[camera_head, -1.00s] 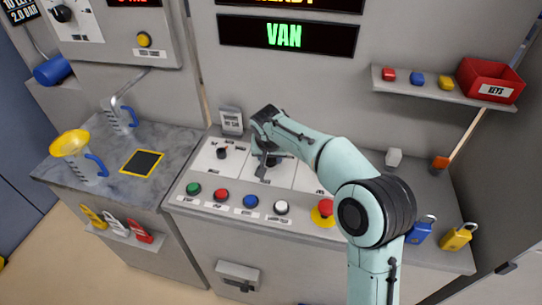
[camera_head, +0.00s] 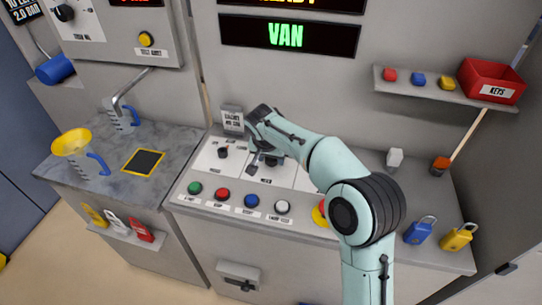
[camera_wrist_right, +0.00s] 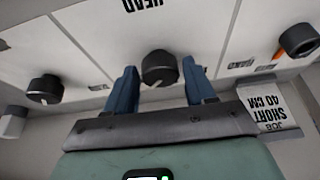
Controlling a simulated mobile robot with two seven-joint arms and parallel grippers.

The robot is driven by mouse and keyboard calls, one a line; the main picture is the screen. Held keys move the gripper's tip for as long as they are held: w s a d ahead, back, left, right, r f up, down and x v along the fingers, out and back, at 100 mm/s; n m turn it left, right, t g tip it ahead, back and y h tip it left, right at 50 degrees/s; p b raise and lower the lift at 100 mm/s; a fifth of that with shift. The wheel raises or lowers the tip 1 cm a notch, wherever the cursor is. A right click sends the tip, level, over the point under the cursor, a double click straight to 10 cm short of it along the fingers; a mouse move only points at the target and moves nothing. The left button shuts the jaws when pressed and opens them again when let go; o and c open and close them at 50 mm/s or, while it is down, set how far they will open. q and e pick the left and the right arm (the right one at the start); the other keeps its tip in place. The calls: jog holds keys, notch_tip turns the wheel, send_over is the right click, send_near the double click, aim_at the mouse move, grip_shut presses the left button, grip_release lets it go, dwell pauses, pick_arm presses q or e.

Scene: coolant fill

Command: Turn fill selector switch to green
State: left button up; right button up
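A sloped white panel (camera_head: 205,173) on the grey console carries black rotary knobs. My right gripper (camera_head: 262,165) is over the middle of this panel, pointing down at it. In the right wrist view my right gripper (camera_wrist_right: 161,88) is open, its two blue fingers apart. A black knob (camera_wrist_right: 159,68) with a pale pointer line shows between the fingertips, with a gap at each side. Its label reads "HEAD", upside down. Another knob (camera_wrist_right: 298,38) with an orange mark is at right; a third knob (camera_wrist_right: 44,88) is at left. I cannot tell which is the fill selector. My left gripper is not in view.
Green (camera_head: 195,188), red (camera_head: 222,194), blue (camera_head: 251,200) and white (camera_head: 282,206) buttons line the panel's front. A red mushroom button is partly behind my right arm. A small sign (camera_head: 232,121) stands behind the panel. Padlocks (camera_head: 456,237) lie at right.

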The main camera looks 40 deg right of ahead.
jog(key=shift+o, duration=0.6)
jog(key=shift+r, duration=0.3)
jog(key=p+v, duration=0.1)
jog(key=v, duration=1.2)
jog(key=shift+a+f, duration=0.1)
jog(key=shift+f, duration=0.1)
